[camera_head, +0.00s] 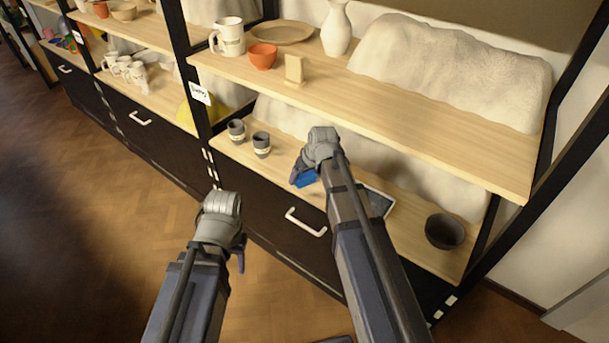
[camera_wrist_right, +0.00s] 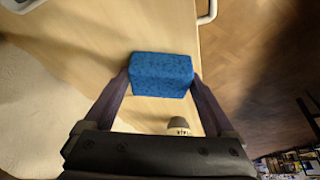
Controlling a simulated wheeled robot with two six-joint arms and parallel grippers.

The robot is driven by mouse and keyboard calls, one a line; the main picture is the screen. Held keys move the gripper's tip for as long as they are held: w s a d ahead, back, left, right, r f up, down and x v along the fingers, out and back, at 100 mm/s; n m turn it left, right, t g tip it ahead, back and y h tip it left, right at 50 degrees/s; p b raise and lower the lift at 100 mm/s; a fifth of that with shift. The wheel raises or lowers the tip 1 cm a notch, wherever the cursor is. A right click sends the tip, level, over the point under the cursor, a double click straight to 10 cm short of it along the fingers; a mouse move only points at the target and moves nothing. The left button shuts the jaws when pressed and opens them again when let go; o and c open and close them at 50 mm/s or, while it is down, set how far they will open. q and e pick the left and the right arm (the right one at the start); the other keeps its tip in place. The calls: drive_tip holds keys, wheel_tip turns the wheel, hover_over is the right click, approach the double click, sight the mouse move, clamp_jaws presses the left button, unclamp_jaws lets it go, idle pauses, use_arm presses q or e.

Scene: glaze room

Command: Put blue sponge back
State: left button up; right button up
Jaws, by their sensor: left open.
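The blue sponge (camera_head: 306,180) is between the fingers of my right gripper (camera_head: 303,176), at the lower wooden shelf's (camera_head: 408,235) front part. In the right wrist view the sponge (camera_wrist_right: 162,75) spans the gap between both fingertips (camera_wrist_right: 161,82), which touch its two ends. Part of the sponge is hidden by the gripper in the head view. I cannot tell whether it touches the shelf. My left gripper (camera_head: 240,258) is open and empty, pointing down over the floor in front of the drawers.
Two grey cups (camera_head: 262,144) stand left of the sponge on the lower shelf; one (camera_wrist_right: 180,126) shows close in the wrist view. A dark flat framed object (camera_head: 378,201) and a dark bowl (camera_head: 445,231) are to the right. The upper shelf (camera_head: 440,132) overhangs behind.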

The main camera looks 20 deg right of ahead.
sight(305, 174)
drive_tip(key=shift+o, duration=0.6)
drive_tip(key=shift+r, duration=0.1)
drive_tip(key=shift+r+p, duration=0.25)
drive_tip(key=shift+p, duration=0.1)
drive_tip(key=p+v, duration=0.3)
drive_tip(key=shift+s+r, duration=0.25)
drive_tip(key=s+d, duration=0.1)
drive_tip(key=s, duration=0.5)
drive_tip(key=s+d, duration=0.1)
drive_tip(key=s, duration=0.2)
drive_tip(key=shift+s+d+f+b, duration=0.3)
drive_tip(key=shift+s+d+f, duration=0.05)
drive_tip(key=shift+s+f, duration=0.05)
drive_tip(key=shift+s+d, duration=0.2)
drive_tip(key=shift+s, duration=0.4)
drive_tip(key=shift+r, duration=0.1)
